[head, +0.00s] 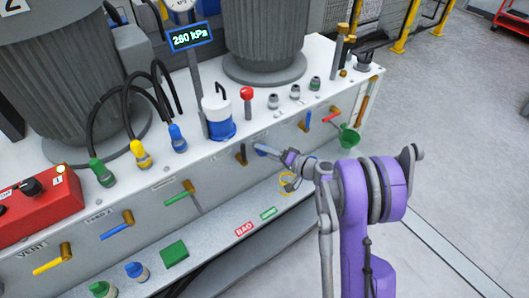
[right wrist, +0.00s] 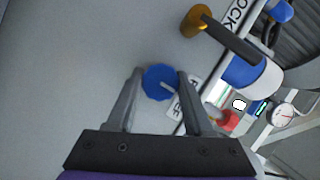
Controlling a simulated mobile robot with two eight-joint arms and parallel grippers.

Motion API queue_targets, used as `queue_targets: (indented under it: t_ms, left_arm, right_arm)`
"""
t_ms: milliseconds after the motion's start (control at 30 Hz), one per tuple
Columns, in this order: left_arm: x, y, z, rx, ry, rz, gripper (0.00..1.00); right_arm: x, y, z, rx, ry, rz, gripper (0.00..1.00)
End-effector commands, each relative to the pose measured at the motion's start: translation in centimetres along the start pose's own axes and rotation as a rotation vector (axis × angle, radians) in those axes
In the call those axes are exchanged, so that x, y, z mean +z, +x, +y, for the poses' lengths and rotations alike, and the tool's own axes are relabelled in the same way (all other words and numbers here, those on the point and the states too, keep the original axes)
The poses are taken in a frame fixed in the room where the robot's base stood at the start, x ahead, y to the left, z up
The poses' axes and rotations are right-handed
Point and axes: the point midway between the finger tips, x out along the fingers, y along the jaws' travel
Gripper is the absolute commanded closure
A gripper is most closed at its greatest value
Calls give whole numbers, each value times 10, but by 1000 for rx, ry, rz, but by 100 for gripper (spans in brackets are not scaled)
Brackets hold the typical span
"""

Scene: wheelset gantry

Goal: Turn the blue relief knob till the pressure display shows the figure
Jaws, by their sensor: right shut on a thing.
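The blue relief knob (right wrist: 160,82) has a scalloped rim and a pale pointer line. It sits between the two fingers of my right gripper (right wrist: 159,76), which is shut on it. In the head view the knob (head: 262,149) is a small blue shape on the front face of the white bench, with my right gripper (head: 277,154) reaching it from the right. The pressure display (head: 190,37) reads 260 kPa on its post. It shows small and tilted in the right wrist view (right wrist: 262,108). My left gripper is not in view.
A lever with a brass hub (right wrist: 196,20) stands close to the knob. A blue and white cup (head: 217,116) and a red knob (head: 247,93) stand above on the bench top. A ledge (head: 205,245) with a red tag runs below. Free floor lies to the right.

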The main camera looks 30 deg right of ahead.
Motion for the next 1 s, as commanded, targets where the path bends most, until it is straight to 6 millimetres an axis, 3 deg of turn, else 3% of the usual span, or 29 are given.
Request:
queue_targets:
  t_ms: [667, 700, 867, 1000]
  left_arm:
    - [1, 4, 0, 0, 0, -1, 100]
    - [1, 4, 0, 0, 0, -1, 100]
    - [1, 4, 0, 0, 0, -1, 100]
    - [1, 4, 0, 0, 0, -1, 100]
  right_arm:
    - [0, 0, 0, -24, 60, 2, 100]
    - [0, 0, 0, -24, 59, 2, 45]
    - [0, 0, 0, -24, 59, 2, 18]
    - [0, 0, 0, -24, 59, 2, 18]
